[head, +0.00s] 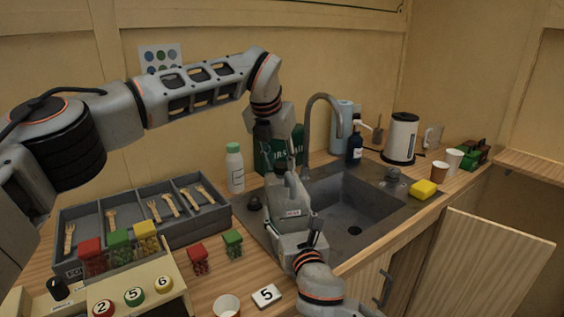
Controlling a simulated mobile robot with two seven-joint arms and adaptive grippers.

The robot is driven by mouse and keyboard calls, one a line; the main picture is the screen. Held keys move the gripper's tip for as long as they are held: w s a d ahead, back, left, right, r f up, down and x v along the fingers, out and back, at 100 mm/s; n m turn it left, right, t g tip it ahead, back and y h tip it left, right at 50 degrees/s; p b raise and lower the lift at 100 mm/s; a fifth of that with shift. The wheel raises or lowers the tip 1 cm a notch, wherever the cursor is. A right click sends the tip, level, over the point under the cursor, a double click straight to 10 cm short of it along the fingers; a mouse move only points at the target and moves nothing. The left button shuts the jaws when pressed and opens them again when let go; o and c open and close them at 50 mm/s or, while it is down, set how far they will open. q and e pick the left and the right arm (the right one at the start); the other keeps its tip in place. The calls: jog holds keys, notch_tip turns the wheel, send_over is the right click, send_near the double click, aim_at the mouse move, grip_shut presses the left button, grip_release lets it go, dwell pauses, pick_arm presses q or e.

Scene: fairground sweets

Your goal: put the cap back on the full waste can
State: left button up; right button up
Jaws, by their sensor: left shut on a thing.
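A green container (266,161) with white lettering, which looks like the waste can, stands behind the sink's left end. My arms hide much of it, and I cannot see its opening. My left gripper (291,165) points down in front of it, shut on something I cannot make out. My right gripper (290,182) reaches up from below, close under the left one, and its fingers are hard to tell apart. A small dark round piece (255,202) sits at the sink's left corner. I cannot tell whether it is the cap.
The sink (352,205) with its tall tap (309,122) lies to the right. A white bottle (235,167) stands left of the green container. A kettle (401,138) and sponge (423,190) are right.

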pick_arm(q)
jog(key=m, duration=0.2)
jog(key=m+g+h, duration=0.1)
jog(key=m, duration=0.2)
jog(key=shift+w+a+h, duration=0.2)
jog(key=shift+h, duration=0.1)
jog(key=o, duration=0.7)
jog(key=shift+r, duration=2.25)
